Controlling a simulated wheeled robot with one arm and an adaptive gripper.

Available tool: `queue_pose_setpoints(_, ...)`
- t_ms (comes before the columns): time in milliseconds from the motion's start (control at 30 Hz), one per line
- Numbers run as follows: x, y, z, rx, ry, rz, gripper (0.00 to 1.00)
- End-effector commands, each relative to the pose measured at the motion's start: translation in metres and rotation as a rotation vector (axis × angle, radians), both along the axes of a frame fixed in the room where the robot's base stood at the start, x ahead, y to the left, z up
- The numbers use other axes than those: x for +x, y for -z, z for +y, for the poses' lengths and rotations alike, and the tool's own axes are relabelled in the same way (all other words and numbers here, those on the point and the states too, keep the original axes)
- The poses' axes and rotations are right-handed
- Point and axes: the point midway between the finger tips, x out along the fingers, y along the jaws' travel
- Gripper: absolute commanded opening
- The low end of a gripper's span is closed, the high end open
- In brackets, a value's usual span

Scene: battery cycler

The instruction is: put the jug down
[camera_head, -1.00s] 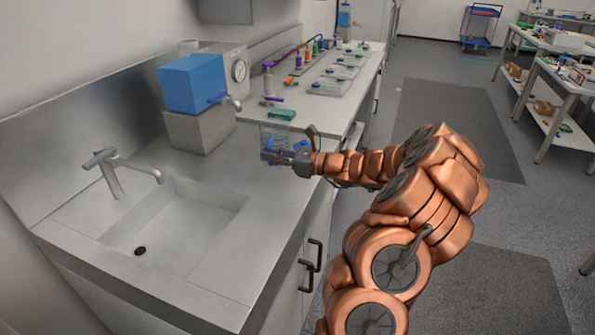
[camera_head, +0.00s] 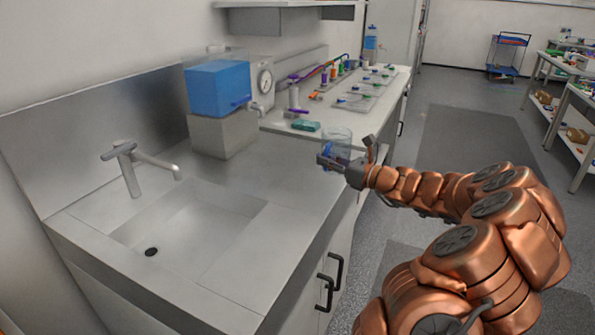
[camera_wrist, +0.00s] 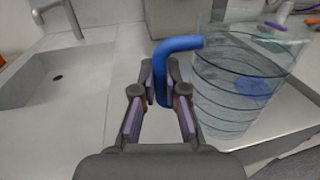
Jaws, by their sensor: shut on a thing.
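The jug is a clear, see-through vessel with dark ring lines and a blue handle. In the head view the jug (camera_head: 338,142) is at my gripper (camera_head: 335,163), near the front edge of the counter. In the wrist view the jug (camera_wrist: 235,90) fills the right side, and its blue handle (camera_wrist: 163,75) is between the fingers of my gripper (camera_wrist: 160,98). My gripper is shut on the handle. The jug looks about upright. I cannot tell whether its base touches the counter.
The steel counter (camera_head: 285,185) has free room between the sink (camera_head: 190,225) and the raised white worktop (camera_head: 330,110). A blue tank (camera_head: 217,88) on a grey block stands at the back. A green box (camera_head: 305,125) lies near the worktop's edge.

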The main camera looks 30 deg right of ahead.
Motion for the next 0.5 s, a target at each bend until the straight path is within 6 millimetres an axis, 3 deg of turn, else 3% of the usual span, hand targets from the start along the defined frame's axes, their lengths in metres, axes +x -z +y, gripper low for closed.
queue_pose_setpoints(200,0.035,0.004,0.035,0.002,-0.005,0.0,0.0)
queue_pose_setpoints(500,0.06,0.007,0.058,-0.001,0.0,0.0,0.0)
